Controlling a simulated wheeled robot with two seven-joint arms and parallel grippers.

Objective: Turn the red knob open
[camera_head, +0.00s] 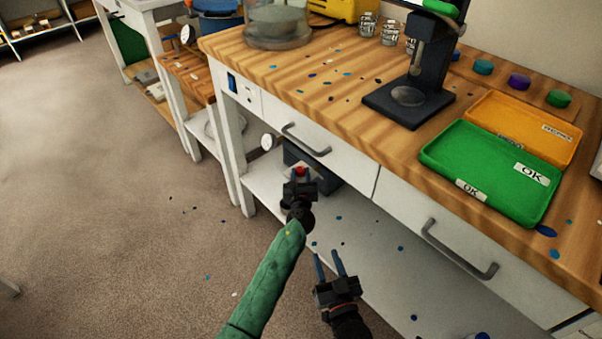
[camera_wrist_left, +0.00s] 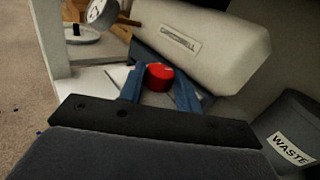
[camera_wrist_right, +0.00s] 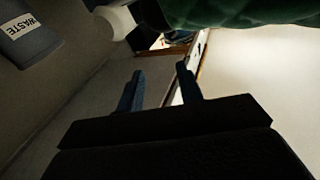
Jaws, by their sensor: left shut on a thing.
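The red knob (camera_wrist_left: 159,77) sits between the blue fingers of my left gripper (camera_wrist_left: 160,88) in the left wrist view. It also shows as a small red spot in the head view (camera_head: 300,171), under the workbench, in front of a dark machine (camera_head: 320,168). My left gripper (camera_head: 299,182) is shut on the knob, one finger on each side. In the left wrist view a pale tank with a nameplate (camera_wrist_left: 205,45) is behind the knob. My right gripper (camera_head: 330,268) is open and empty, lower and to the right, in front of the lower shelf.
The bench drawers (camera_head: 320,140) and wooden top overhang the knob. A round gauge (camera_wrist_left: 101,12) is at the upper left in the left wrist view, and a grey waste bin (camera_wrist_left: 292,138) is at the right. A green tray (camera_head: 490,170) lies on the bench.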

